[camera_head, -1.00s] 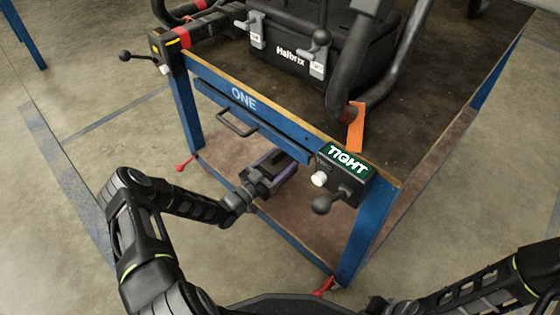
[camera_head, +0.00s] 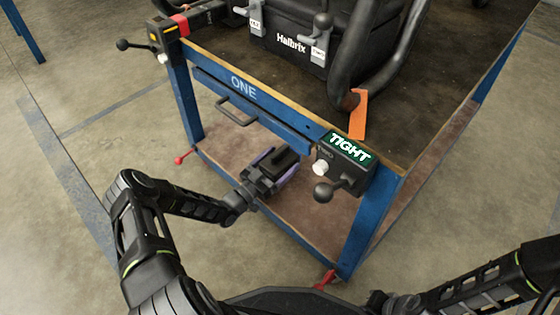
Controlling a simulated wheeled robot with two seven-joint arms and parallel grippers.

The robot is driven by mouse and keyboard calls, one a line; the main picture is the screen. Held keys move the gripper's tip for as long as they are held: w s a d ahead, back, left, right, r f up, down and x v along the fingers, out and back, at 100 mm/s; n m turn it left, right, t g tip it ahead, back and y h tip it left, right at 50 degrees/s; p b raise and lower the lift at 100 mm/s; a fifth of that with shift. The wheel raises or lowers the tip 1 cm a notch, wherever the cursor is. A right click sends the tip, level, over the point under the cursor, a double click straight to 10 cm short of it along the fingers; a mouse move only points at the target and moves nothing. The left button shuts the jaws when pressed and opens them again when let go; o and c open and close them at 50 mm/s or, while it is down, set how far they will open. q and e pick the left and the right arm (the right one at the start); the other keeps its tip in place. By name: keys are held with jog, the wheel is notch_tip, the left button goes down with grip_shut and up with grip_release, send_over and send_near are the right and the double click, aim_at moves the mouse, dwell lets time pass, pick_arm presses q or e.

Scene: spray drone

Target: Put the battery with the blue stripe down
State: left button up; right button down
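My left gripper (camera_head: 274,169) is low under the front of the blue workbench, just above or at its lower shelf (camera_head: 225,153). It shows a dark body with a purple-blue strip along each side. A dark block, likely the battery (camera_head: 284,156), lies between these sides. I cannot see its blue stripe, nor tell whether the fingers grip it or whether it rests on the shelf. My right arm comes in at the lower right, and its gripper is out of view.
The bench top (camera_head: 420,110) holds a black Halbrix case (camera_head: 290,62) and thick black tubing with an orange tag (camera_head: 358,115). A handled blue drawer (camera_head: 240,108) and a black TIGHT clamp box (camera_head: 345,160) with a ball knob overhang the shelf near my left gripper.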

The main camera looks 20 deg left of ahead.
aim_at(266, 173)
pick_arm(q)
jog(key=shift+r, duration=0.1)
jog(key=shift+s+a, duration=0.15)
jog(key=shift+s, duration=0.25)
jog(key=p+v, duration=0.3)
jog(key=v, duration=0.7)
jog(key=shift+s+a+p, duration=0.1)
jog(key=shift+s+p, duration=0.05)
jog(key=shift+p, duration=0.25)
jog(key=shift+s+a, duration=0.1)
jog(key=shift+s, duration=0.3)
